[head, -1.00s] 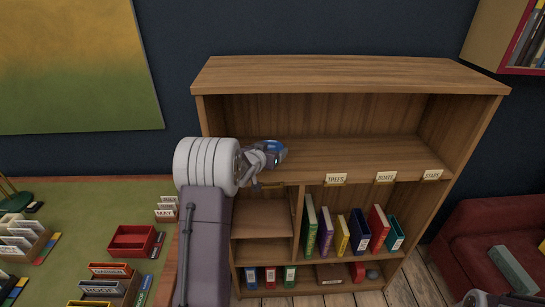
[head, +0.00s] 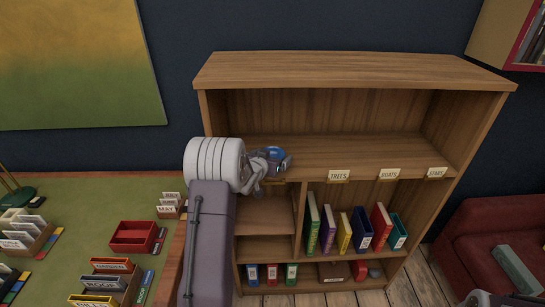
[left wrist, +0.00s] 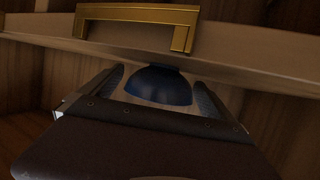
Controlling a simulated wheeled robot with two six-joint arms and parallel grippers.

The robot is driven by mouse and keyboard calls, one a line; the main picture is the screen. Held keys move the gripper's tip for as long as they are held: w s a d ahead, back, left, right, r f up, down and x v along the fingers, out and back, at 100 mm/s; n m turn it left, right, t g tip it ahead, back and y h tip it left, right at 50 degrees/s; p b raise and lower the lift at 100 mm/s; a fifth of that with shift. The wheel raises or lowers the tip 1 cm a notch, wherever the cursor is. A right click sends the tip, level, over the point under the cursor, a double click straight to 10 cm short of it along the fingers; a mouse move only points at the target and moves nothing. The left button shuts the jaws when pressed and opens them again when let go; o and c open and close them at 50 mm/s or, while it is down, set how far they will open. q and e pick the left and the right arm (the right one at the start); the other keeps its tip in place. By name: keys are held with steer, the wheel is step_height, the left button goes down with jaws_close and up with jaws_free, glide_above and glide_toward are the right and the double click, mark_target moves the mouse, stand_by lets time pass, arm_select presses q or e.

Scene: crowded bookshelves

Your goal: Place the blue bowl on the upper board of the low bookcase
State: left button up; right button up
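The blue bowl (head: 274,152) is small and dark blue in the left wrist view (left wrist: 158,86). My left gripper (head: 279,162) has its two fingers on either side of the bowl, close against it, and appears shut on it. The bowl is at the front edge of the upper board (head: 355,152) of the low bookcase (head: 350,72), left of the TREES label. I cannot tell whether it touches the board. The board is otherwise bare. A small grey part of my right arm shows at the lower right corner; its fingers cannot be made out.
Labels TREES (head: 339,175), BOATS (head: 389,174) and STARS (head: 436,172) hang on the board's front edge. Several coloured books stand below. A green table with card boxes and a red tray (head: 134,236) is at left. A red sofa (head: 490,222) is at right.

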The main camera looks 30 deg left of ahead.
arm_select(q)
steer(key=shift+r+p, duration=0.3)
steer(key=shift+r, duration=0.05)
steer(key=v, duration=1.2)
steer(key=shift+f, duration=0.1)
steer(key=s+d+f+g+h, duration=0.1)
steer(key=s+d+f+g, duration=0.6)
steer(key=s+d+f, duration=0.3)
steer(key=s+d+f+m+g+h, duration=0.1)
steer(key=s+d+f+g, duration=0.2)
steer(key=s+d, duration=0.6)
steer(key=s+g, duration=0.2)
steer(key=shift+s+f+m+g, duration=0.15)
steer(key=shift+s+m+g, duration=0.15)
